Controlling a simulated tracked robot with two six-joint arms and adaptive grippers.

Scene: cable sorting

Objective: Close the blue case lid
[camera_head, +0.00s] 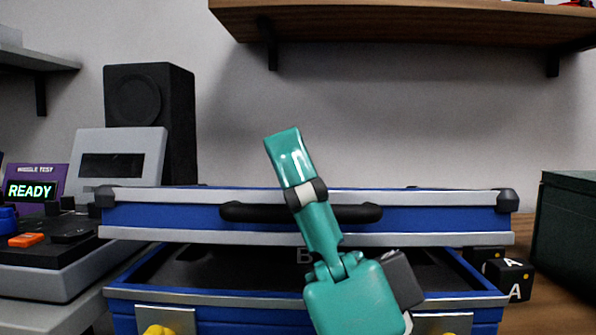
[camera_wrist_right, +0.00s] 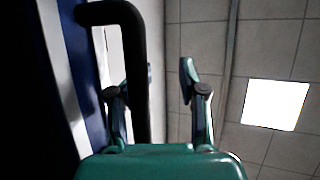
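The blue case lid (camera_head: 420,222) has silver edges and black corners. It hangs partly lowered over the blue case base (camera_head: 230,302), with the dark interior showing through the gap. A black handle (camera_head: 245,212) is on the lid's front. My teal right gripper (camera_head: 287,158) points up across the handle's middle. In the right wrist view, my right gripper (camera_wrist_right: 155,85) is open; the handle (camera_wrist_right: 120,14) runs down between its fingers, close to the left one and apart from the right one. I cannot tell whether it touches. My left gripper is not in view.
Black lettered cubes (camera_head: 509,279) stand right of the case, near a dark green box (camera_head: 566,235). A grey device (camera_head: 118,159), a black speaker (camera_head: 152,105) and a READY display (camera_head: 31,191) are on the left. A wooden shelf (camera_head: 420,25) hangs above.

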